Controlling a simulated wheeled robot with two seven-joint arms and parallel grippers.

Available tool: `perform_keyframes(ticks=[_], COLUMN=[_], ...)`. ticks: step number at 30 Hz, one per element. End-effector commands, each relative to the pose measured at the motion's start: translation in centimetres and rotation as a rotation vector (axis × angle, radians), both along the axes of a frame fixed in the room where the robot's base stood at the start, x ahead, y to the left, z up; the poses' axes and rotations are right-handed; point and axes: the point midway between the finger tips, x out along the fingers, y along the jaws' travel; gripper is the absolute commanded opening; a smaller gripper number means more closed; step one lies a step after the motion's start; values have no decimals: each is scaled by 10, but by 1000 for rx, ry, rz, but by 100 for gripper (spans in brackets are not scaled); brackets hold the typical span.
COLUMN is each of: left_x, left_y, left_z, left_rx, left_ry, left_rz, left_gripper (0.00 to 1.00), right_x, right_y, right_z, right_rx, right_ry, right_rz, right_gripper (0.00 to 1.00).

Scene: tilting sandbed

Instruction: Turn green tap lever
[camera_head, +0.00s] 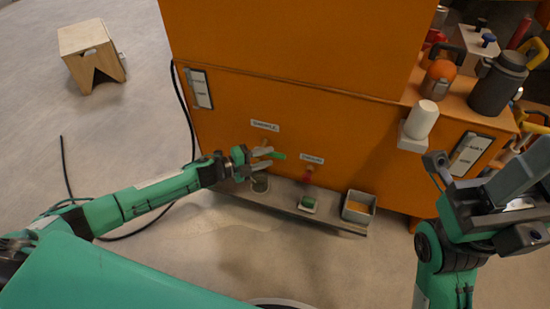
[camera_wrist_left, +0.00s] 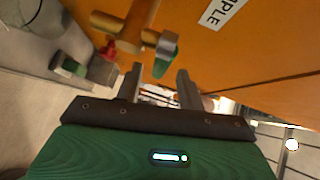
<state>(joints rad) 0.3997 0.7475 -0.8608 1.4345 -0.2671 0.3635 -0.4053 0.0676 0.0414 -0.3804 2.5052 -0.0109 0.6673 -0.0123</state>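The green tap lever (camera_head: 278,156) sticks out at the front of the orange cabinet, below a white label. In the left wrist view the green lever (camera_wrist_left: 166,58) hangs from a brass tap (camera_wrist_left: 130,33), just beyond the fingertips and roughly in line with the gap between them. My left gripper (camera_head: 263,158) is open with its fingers pointing at the tap. In the left wrist view its fingers (camera_wrist_left: 158,80) are apart with nothing between them. I cannot tell whether a finger touches the lever. My right gripper (camera_head: 505,190) is at the far right, away from the taps; its finger gap is unclear.
A second tap with a red lever (camera_head: 308,175) is to the right. A grey shelf (camera_head: 335,222) below holds a cup (camera_head: 260,183), a small green item (camera_head: 308,202) and a grey box (camera_head: 359,206) with orange contents. A wooden stool (camera_head: 90,50) stands at the back left.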

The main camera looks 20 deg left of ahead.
Motion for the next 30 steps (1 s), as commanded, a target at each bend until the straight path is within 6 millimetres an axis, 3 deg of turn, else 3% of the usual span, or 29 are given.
perform_keyframes(ticks=[7, 19, 25, 30], left_x=[21, 25, 25, 25], left_y=[-23, -28, -28, -27], left_z=[-5, -5, -5, -5], left_rx=[0, 1, 1, 1], left_ry=[-1, 1, 1, 1], left_rz=[-1, 0, 0, 0], left_gripper=[39, 39, 0, 0], right_x=[-2, -2, -2, -2], right_y=[6, 8, 8, 8], right_z=[2, 4, 4, 4], right_rx=[-4, -6, -6, -6], right_ry=[-22, -26, -26, -26], right_rz=[21, 24, 24, 24], right_gripper=[39, 39, 39, 39])
